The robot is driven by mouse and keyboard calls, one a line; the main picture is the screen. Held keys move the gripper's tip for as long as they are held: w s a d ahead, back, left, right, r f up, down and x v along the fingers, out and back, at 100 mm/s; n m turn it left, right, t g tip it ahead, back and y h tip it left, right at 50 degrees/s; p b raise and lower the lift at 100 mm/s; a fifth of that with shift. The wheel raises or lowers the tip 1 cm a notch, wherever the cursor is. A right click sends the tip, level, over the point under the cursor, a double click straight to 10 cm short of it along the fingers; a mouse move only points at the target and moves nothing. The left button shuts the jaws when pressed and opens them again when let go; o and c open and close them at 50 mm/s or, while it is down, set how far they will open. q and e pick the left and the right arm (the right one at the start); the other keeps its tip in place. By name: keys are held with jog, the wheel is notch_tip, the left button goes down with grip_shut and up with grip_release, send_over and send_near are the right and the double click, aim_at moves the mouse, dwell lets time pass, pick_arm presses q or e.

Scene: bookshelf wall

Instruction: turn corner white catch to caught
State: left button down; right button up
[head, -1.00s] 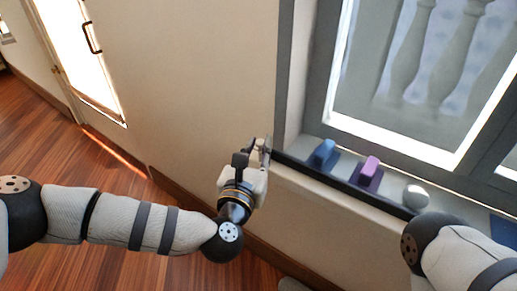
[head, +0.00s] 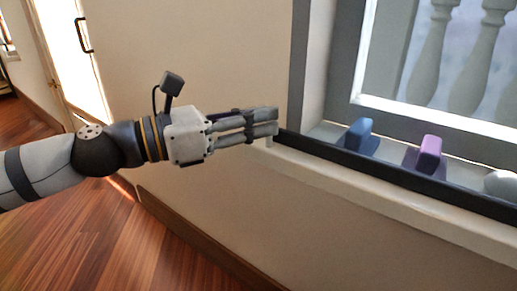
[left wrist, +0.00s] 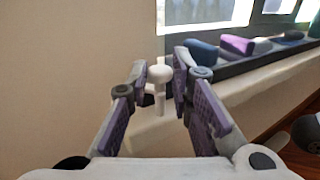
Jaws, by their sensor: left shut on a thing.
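The white catch (left wrist: 160,75) is a small pale knob with a stem at the left corner of the window ledge. In the left wrist view it stands between the fingertips of my left gripper (left wrist: 160,78). In the head view my left gripper (head: 275,121) reaches level from the left to the ledge corner, shut on the catch, and its fingers hide most of it. A small pale part of the catch (head: 268,141) shows just below the fingertips. My right gripper is not in view.
A blue catch (head: 358,135), a purple catch (head: 428,155) and a round grey-white knob (head: 500,184) stand along the sill behind a dark rail (head: 395,175). The window frame rises behind. Bare wall (head: 220,50) lies to the left.

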pick_arm(q)
jog(key=m+g, duration=0.2)
jog(key=g, duration=0.1)
jog(key=w+m+g+h+b, duration=0.1)
jog(key=m+g, duration=0.1)
jog(key=g, duration=0.1)
jog(key=m+g+b, duration=0.1)
jog(key=g, duration=0.2)
jog(key=shift+w+a+f+m+h, duration=0.1)
jog(key=shift+w+f+m+h, duration=0.1)
jog(key=shift+m+h, duration=0.2)
jog(key=shift+w+r+m+g+b, duration=0.1)
jog(key=shift+m+g+b, duration=0.8)
jog(key=shift+g+b, duration=0.4)
jog(key=shift+g+y, duration=0.3)
jog(key=shift+g, duration=0.1)
jog(key=c, duration=1.5)
grip_release()
jog(key=shift+o, duration=0.2)
